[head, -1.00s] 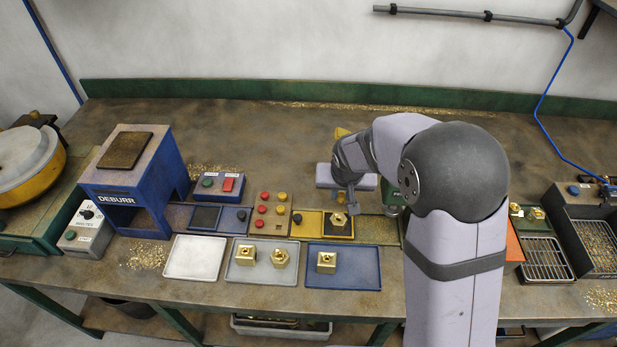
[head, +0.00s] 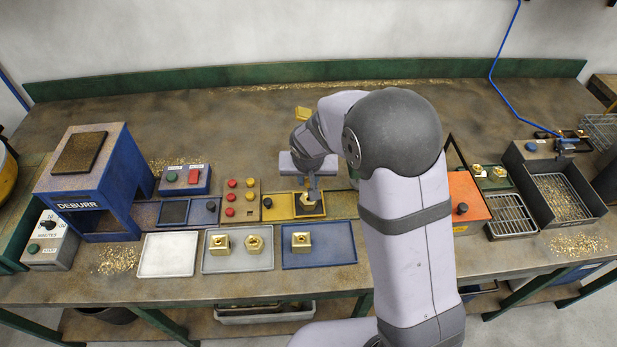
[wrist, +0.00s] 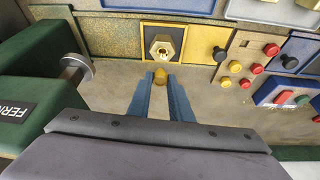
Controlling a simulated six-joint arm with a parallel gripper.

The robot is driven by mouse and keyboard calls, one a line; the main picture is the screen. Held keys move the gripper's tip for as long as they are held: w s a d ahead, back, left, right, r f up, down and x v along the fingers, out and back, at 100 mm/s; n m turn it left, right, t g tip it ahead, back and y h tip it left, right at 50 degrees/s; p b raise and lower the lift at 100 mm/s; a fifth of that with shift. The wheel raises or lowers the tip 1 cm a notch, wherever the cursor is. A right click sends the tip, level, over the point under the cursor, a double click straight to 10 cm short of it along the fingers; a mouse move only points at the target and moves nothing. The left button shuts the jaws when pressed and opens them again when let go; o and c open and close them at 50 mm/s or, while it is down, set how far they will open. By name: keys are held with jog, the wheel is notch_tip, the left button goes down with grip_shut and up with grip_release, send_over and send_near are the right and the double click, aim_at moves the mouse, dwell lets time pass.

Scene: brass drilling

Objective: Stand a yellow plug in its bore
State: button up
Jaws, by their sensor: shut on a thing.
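My gripper (wrist: 161,80) is shut on a small yellow plug (wrist: 160,77), which shows between the tips of its blue fingers. A hexagonal brass part (wrist: 170,43) with a dark round bore sits on a dark pad in a yellow fixture (wrist: 205,43). In the wrist view the plug appears just short of the brass part, with a gap between them in the picture. In the head view my gripper (head: 314,190) is at the far side of the brass part (head: 308,203), partly covering it. The plug itself is hidden there, and its height above the bench is unclear.
A board (head: 241,215) with red and yellow plugs stands left of the fixture. Brass parts sit on the grey tray (head: 238,264) and blue tray (head: 330,259) in front; the white tray (head: 167,255) is empty. A green machine (wrist: 35,75) is close beside my gripper.

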aim_at(308, 186)
jog(key=shift+f+b, duration=1.2)
jog(key=shift+f, duration=0.65)
jog(key=shift+f+b, duration=0.55)
jog(key=shift+b, duration=0.15)
jog(key=shift+f+b, duration=0.55)
jog(key=shift+b, duration=0.65)
dwell(1.7)
dwell(0.4)
jog(key=o, duration=1.4)
jog(key=shift+c, duration=0.2)
jog(key=shift+r, duration=0.1)
jog(key=shift+r+p, duration=2.55)
jog(key=shift+r, duration=0.9)
